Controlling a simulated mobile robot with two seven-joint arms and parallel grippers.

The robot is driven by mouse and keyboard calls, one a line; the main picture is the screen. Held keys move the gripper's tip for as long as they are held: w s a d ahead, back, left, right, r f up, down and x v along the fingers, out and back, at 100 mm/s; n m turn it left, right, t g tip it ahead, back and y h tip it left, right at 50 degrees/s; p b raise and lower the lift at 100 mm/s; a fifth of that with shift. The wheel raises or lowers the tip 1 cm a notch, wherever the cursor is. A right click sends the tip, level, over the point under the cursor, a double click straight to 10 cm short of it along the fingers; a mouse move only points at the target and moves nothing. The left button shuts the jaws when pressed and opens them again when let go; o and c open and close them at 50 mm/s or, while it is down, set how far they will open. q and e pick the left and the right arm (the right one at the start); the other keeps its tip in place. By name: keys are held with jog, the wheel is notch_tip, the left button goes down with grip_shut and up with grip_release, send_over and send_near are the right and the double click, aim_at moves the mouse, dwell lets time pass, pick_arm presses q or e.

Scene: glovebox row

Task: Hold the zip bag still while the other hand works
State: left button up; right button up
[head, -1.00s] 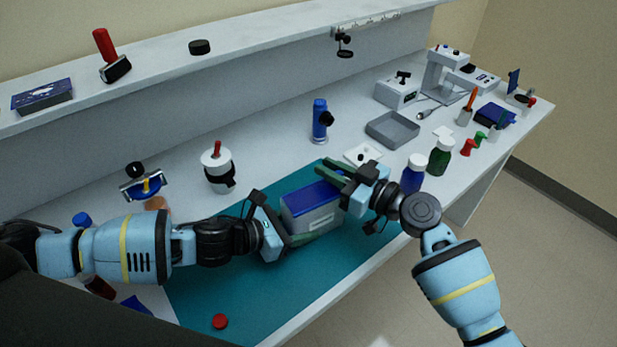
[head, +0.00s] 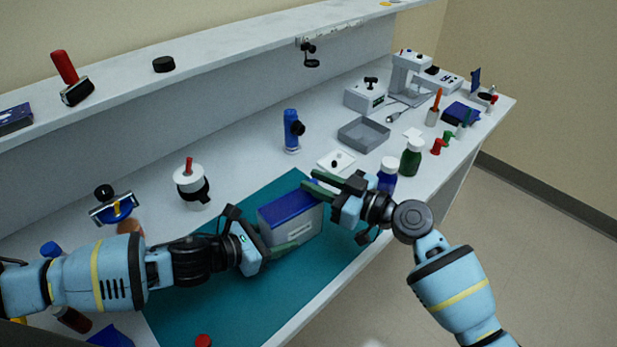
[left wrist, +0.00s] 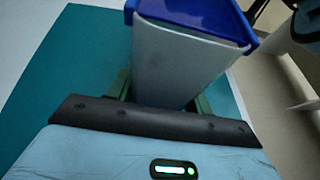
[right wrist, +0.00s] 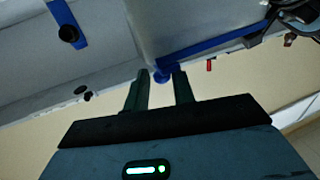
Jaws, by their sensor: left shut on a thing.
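The zip bag (head: 291,222) is a pale grey, box-like shape with a blue top, standing upright over the teal mat. My left gripper (head: 283,250) is shut on its lower part. In the left wrist view the bag (left wrist: 180,65) rises between the dark green fingers, with the blue top above. My right gripper (head: 310,184) is at the bag's upper right corner, its two green fingers apart. In the right wrist view a small blue end piece (right wrist: 162,76) shows between the right fingertips. I cannot tell whether they touch it.
A blue bottle (head: 387,176) and a green bottle (head: 411,158) with white caps stand close beyond my right gripper. A grey tray (head: 363,134) and blue device (head: 291,131) stand behind. A red cap (head: 203,341) lies on the mat's front. The teal mat (head: 190,305) is otherwise clear there.

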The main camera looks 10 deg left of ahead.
pick_arm(q)
jog(key=shift+f, duration=0.25)
pick_arm(e)
jog(key=v, duration=0.9)
jog(key=shift+d, duration=0.15)
pick_arm(q)
jog(key=o, duration=1.7)
jog(key=shift+r, duration=0.15)
jog(key=v, duration=1.2)
jog(key=shift+r, duration=0.1)
